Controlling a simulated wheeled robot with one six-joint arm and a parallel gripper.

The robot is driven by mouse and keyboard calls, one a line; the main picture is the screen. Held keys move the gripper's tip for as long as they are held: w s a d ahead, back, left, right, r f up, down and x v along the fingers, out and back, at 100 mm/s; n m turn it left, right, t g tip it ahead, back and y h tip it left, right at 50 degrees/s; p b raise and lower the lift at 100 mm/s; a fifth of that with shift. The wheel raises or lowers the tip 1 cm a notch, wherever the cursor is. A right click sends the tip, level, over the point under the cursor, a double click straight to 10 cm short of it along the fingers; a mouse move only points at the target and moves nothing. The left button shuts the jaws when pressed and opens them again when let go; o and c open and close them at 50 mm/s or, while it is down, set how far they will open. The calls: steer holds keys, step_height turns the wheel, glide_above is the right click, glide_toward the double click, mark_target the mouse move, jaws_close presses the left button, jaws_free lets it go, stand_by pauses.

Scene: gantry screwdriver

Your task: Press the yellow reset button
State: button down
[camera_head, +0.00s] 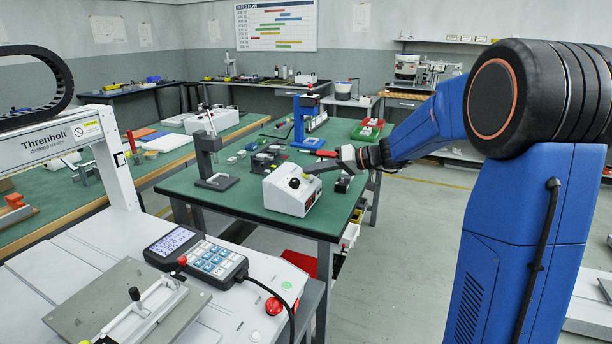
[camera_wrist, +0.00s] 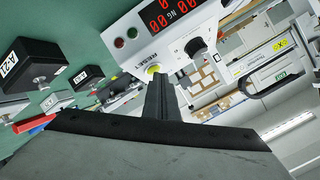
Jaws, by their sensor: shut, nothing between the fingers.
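The yellow reset button (camera_wrist: 152,71) shows in the wrist view on the face of a white box, beside the printed word RESET. The same white box (camera_head: 287,197) stands on the green table in the head view. My gripper (camera_wrist: 158,80) is shut and empty, with its dark fingertips right at the button and covering part of its lower edge. I cannot tell whether they touch it. In the head view my gripper (camera_head: 312,168) reaches over the box's upper right side from the right.
The box also carries a red digital display (camera_wrist: 175,12) and a black knob (camera_wrist: 196,45). Dark labelled blocks (camera_wrist: 30,65) lie nearby. A grey stand (camera_head: 207,160) is left of the box. A keypad unit (camera_head: 197,253) sits on the white machine in front.

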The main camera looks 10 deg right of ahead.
steer(key=shift+r, duration=0.1)
steer(key=shift+s+d+r, duration=0.2)
steer(key=shift+d+r, duration=0.05)
steer(key=shift+r, duration=0.4)
steer(key=r, duration=0.1)
steer(key=d+r, duration=0.1)
steer(key=r, duration=0.1)
steer(key=s+r, duration=0.1)
steer(key=shift+s+d+r, duration=0.1)
steer(key=shift+d+r, duration=0.15)
steer(key=shift+d, duration=0.05)
stand_by(0.4)
stand_by(0.4)
